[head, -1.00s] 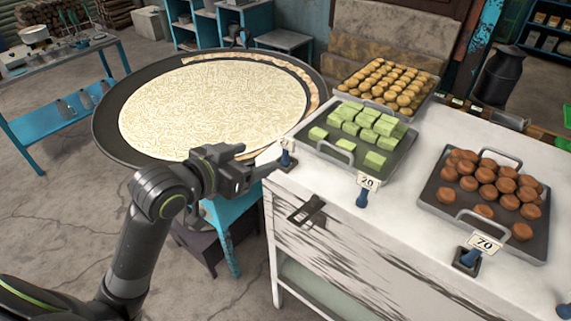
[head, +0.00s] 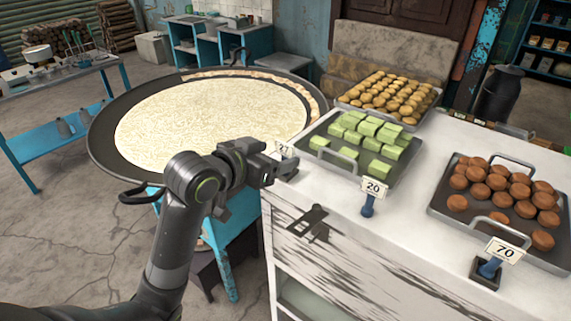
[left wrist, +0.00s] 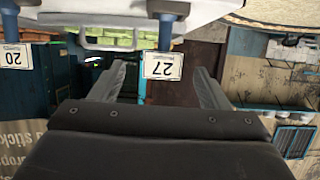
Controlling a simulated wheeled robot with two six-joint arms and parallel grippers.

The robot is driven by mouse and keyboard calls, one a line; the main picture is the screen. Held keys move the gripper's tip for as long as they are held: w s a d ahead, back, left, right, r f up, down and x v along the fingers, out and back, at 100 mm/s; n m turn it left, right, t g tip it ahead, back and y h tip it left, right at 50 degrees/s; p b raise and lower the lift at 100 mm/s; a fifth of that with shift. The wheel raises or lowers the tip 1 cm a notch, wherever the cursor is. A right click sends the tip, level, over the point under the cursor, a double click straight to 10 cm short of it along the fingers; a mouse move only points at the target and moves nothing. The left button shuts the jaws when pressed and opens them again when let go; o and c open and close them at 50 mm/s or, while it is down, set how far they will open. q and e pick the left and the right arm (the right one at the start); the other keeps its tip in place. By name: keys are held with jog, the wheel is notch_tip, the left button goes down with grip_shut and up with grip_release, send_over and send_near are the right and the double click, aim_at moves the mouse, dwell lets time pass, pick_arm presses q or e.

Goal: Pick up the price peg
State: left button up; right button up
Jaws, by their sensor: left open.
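A price peg with a white card reading 27 (head: 284,149) stands at the left corner of the white counter. Its blue stem is mostly hidden behind my left gripper (head: 283,169) in the head view. In the left wrist view, which is upside down, the 27 card (left wrist: 164,66) and its blue stem (left wrist: 165,30) show between the two spread fingers of my left gripper (left wrist: 160,75). The fingers are open, with a gap on each side of the card. Two other price pegs, the 20 peg (head: 374,188) and the 70 peg (head: 502,250), stand along the counter front. My right gripper is out of view.
The white counter (head: 330,205) holds a tray of green blocks (head: 330,168), a tray of yellow-brown sweets (head: 345,99) and a tray of brown sweets (head: 545,262). A wide dark pan (head: 103,150) with pale contents stands just left of the counter, close behind my left arm.

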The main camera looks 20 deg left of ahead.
aim_at(284, 147)
pick_arm(q)
jog(key=shift+w+d+f, duration=0.15)
jog(key=shift+w+f, duration=0.05)
jog(key=shift+w, duration=0.3)
jog(key=shift+w+d+r+p, duration=0.15)
jog(key=shift+w+p, duration=0.2)
jog(key=shift+w, duration=0.25)
jog(key=x, duration=0.2)
jog(key=p+x, duration=0.1)
jog(key=shift+w+r, duration=0.2)
jog(key=shift+w+d+f, duration=0.15)
jog(key=shift+w+f, duration=0.05)
jog(key=shift+w, duration=0.2)
jog(key=shift+c, duration=0.6)
jog(key=c, duration=0.9)
